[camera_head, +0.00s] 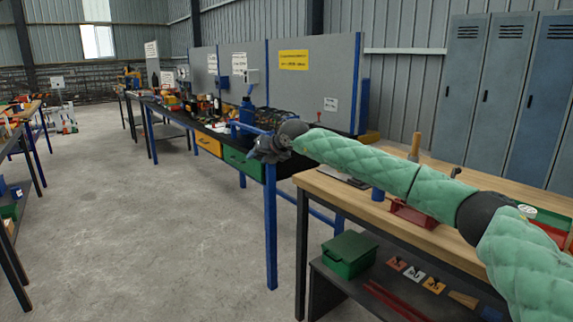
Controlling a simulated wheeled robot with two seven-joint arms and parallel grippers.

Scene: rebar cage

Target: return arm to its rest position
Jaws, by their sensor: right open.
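My right arm, in a green quilted cover, comes in from the lower right of the head view and stretches to the left above a wooden-topped workbench (330,187). My right gripper (262,152) is dark and sits at the arm's far end, in front of the end of a long dark bench (195,125). It is open, and I see nothing held in it. Its fingers are small and hard to make out against the bench. My left gripper is not in view.
A red holder (412,216) and an upright wooden handle (415,146) are close to my arm. A green box (350,254) stands on the lower shelf. Lockers (505,100) stand behind.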

